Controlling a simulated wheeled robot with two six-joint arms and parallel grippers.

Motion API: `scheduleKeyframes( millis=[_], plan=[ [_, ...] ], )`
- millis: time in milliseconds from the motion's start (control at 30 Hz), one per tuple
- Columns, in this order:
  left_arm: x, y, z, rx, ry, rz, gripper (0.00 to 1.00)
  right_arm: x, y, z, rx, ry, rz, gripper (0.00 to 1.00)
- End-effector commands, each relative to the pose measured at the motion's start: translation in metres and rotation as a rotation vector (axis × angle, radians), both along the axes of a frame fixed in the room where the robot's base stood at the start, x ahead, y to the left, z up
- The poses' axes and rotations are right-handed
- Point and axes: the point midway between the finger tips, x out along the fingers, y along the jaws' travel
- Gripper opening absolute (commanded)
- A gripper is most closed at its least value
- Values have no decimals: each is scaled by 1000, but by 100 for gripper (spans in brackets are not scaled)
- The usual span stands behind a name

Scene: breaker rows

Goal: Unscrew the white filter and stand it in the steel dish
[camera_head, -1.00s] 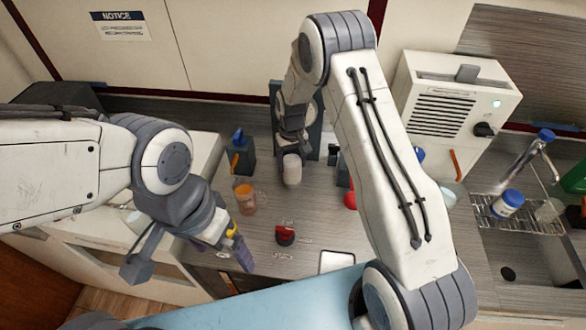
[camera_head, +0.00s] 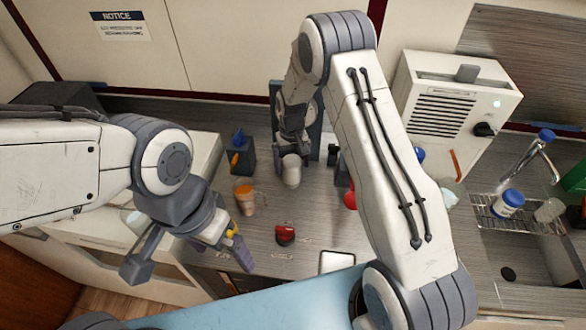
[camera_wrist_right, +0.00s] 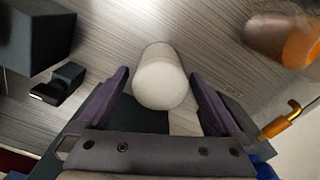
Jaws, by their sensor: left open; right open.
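The white filter (camera_head: 291,174) is a pale cylinder at the front of a dark upright panel behind the counter. It also shows in the right wrist view (camera_wrist_right: 163,82), round end toward the camera. My right gripper (camera_head: 292,160) is open at the filter. In the wrist view its two purple fingers (camera_wrist_right: 158,100) stand on either side of the filter, with a visible gap on each side. My left gripper (camera_head: 241,252) is open and empty over the counter's front edge. I cannot pick out the steel dish for certain; my right arm hides part of the counter.
An orange-topped cup (camera_head: 245,197) and a red-and-black item (camera_head: 285,235) stand on the counter (camera_head: 318,215). A dark block with a blue top (camera_head: 240,155) is at the back left. A white machine (camera_head: 455,105) and a sink with a rack (camera_head: 515,222) are at the right.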

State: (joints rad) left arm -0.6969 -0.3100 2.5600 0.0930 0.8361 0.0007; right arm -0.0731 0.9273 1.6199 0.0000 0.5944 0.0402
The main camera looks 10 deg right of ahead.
Motion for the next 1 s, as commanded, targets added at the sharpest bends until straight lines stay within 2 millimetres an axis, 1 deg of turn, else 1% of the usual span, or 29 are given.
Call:
scheduleKeyframes(
  millis=[100,700,833,900,1000],
  plan=[
    [0,0,0,0,0,0,100,0,0,0,0,0,-186,99],
    [0,0,-1,0,0,0,100,0,0,0,0,0,-1128,99],
    [0,0,-2,0,0,0,100,0,0,0,0,0,-1277,99],
    [0,0,-2,0,0,0,100,0,0,0,0,0,-1317,99],
    [0,0,-2,0,0,0,100,0,0,0,0,0,-1331,99]
  ],
)
